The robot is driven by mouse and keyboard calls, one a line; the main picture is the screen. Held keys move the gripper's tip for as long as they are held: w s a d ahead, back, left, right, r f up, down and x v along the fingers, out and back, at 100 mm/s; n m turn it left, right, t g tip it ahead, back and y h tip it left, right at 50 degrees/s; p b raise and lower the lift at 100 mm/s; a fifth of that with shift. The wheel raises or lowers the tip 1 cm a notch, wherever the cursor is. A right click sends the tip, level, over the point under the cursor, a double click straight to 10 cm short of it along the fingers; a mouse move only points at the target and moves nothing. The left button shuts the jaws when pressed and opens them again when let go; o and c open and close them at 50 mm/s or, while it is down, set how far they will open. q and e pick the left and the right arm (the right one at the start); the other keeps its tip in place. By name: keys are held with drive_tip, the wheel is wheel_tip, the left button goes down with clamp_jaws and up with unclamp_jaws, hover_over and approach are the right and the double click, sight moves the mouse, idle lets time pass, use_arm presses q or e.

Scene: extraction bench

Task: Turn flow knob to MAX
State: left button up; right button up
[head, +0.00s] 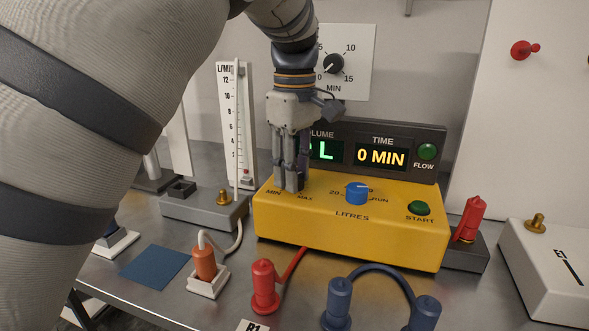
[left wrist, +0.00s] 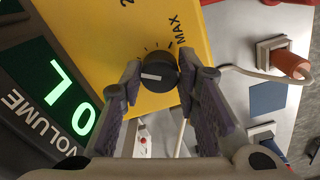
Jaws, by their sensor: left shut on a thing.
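The flow knob (left wrist: 158,72) is black with a white mark, on the yellow pump box (head: 345,238). In the left wrist view, MAX is printed at its upper right. The white mark lies on the knob's left part, away from MAX; its exact direction is hard to tell. My left gripper (head: 291,188) points down at the box's left end, between the MIN and MAX labels, and hides the knob in the head view. In the left wrist view, the two fingers of my left gripper (left wrist: 160,80) are shut on the knob's sides. My right gripper is not in view.
A blue litres knob (head: 357,194) and green START button (head: 419,208) sit right of my gripper. The display panel (head: 400,140) stands behind, reading 0 MIN. A flow tube stand (head: 236,125) is left. Red and blue fittings (head: 264,285) stand in front.

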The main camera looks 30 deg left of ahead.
use_arm(q)
drive_tip(key=m, duration=1)
drive_tip(key=shift+m, duration=0.4)
drive_tip(key=m, duration=0.5)
drive_tip(key=shift+m, duration=2.3)
drive_tip(key=o, duration=1.2)
wheel_tip(320, 180, up, 12)
drive_tip(key=shift+r, duration=0.1)
